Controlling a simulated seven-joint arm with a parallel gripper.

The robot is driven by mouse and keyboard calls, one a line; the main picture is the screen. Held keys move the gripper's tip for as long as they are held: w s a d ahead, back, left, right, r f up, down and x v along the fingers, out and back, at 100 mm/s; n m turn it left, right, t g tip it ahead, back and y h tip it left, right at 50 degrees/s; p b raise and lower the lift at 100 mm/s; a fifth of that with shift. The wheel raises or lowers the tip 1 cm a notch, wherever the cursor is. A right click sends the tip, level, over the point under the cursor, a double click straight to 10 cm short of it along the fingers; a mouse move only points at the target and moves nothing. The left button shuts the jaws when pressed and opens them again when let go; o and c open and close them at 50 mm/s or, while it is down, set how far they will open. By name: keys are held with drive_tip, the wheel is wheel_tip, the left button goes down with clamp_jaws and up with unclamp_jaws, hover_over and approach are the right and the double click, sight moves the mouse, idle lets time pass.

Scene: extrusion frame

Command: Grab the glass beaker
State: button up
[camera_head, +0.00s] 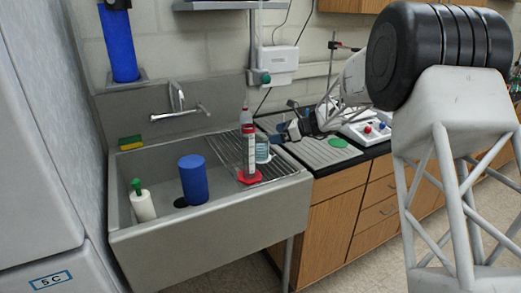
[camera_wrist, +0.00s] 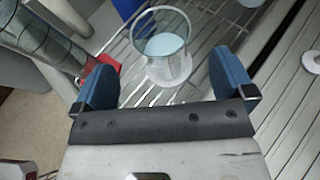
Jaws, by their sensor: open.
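The clear glass beaker (camera_wrist: 168,62) stands on the wire drying rack in the wrist view, just ahead of and between my fingers. In the head view the beaker (camera_head: 264,152) is at the rack's right side, partly hidden behind a tall graduated cylinder. My gripper (camera_wrist: 162,60) is open and empty, its two blue fingers spread to the left and right of the beaker. No contact with the glass shows.
The graduated cylinder (camera_head: 250,150) with a red base stands close left of the beaker. A blue cylinder (camera_head: 194,179) and a green-topped white bottle (camera_head: 142,202) are in the sink (camera_head: 210,219).

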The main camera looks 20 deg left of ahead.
sight(261, 136)
drive_tip(key=shift+a, duration=0.1)
drive_tip(key=shift+x, duration=1.25)
drive_tip(key=shift+x, duration=2.6)
drive_tip(key=shift+r, duration=0.1)
drive_tip(key=c, duration=1.3)
drive_tip(key=shift+r, duration=0.35)
